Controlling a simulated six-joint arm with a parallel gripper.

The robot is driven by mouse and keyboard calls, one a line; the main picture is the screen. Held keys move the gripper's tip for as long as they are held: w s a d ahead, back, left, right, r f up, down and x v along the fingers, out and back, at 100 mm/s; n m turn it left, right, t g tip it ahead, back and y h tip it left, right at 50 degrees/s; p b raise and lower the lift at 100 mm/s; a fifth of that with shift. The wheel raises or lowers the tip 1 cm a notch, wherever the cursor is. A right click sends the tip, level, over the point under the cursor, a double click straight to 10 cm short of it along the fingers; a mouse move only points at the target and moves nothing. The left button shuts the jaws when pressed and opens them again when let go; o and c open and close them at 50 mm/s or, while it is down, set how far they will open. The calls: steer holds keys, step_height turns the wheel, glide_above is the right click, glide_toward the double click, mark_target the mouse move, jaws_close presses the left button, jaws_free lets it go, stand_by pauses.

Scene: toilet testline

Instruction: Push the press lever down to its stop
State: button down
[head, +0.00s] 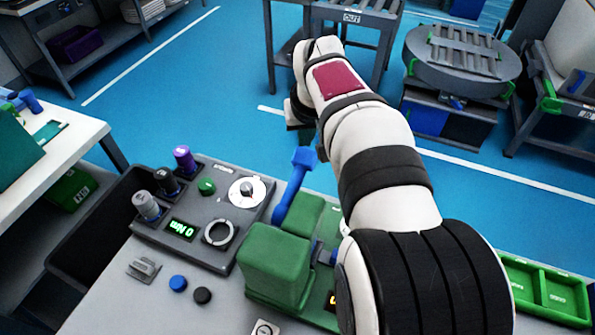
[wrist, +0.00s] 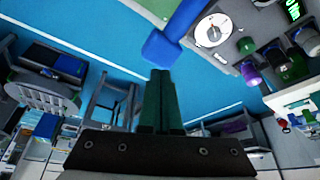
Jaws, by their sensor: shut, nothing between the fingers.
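The press lever (head: 292,190) is a blue bar with a block-shaped knob at its upper end. It slants up from beside the green press body (head: 272,260) on the bench. In the wrist view the lever's blue knob (wrist: 160,47) is just beyond my fingertips, with the bar running up and to the right. My gripper (wrist: 160,76) has its two dark green fingers together, with nothing between them. In the head view the gripper is near the knob, partly hidden by my wrist. I cannot tell whether fingers and knob touch.
A grey control panel (head: 205,247) with a white dial (head: 247,190), a green readout and several knobs is left of the lever. Blue (head: 178,283) and black buttons lie in front of it. A green tray (head: 545,288) is at the right. Blue floor is open beyond the bench.

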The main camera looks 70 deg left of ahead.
mark_target(305, 157)
stand_by(0.3)
steer(key=shift+f, duration=2.9)
step_height(305, 157, up, 13)
steer(key=shift+r, duration=0.2)
